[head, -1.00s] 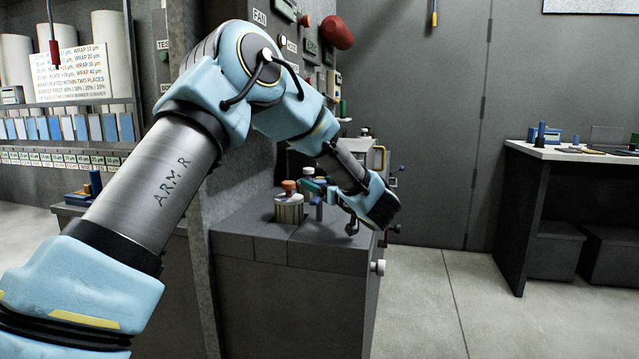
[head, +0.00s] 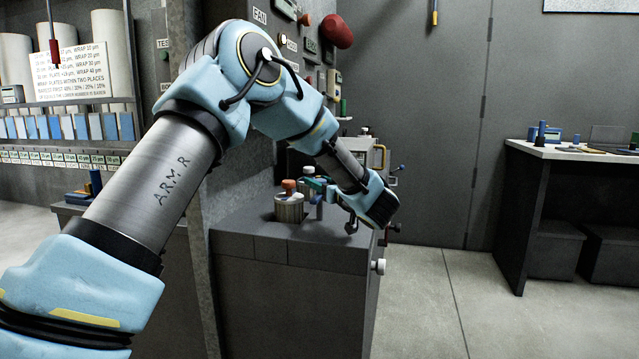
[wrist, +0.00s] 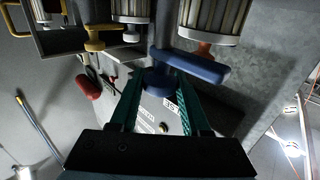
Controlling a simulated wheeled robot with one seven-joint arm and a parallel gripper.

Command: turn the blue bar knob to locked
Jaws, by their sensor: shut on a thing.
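The blue bar knob (wrist: 188,66) is near the top middle of the wrist view, its bar lying nearly level across the picture. A round dark blue part (wrist: 159,82) below the bar sits between the teal fingers of my gripper (wrist: 158,88). The fingers are closed in on the blue knob, one on each side. The exact finger contact and any lock marking are hidden or too small to read.
A ribbed canister with an orange top (head: 289,206) stands on the cabinet (head: 265,250) close beside my gripper. A red mushroom button (head: 337,32) is on the panel above. A side bench (head: 560,152) stands at right, with open floor between.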

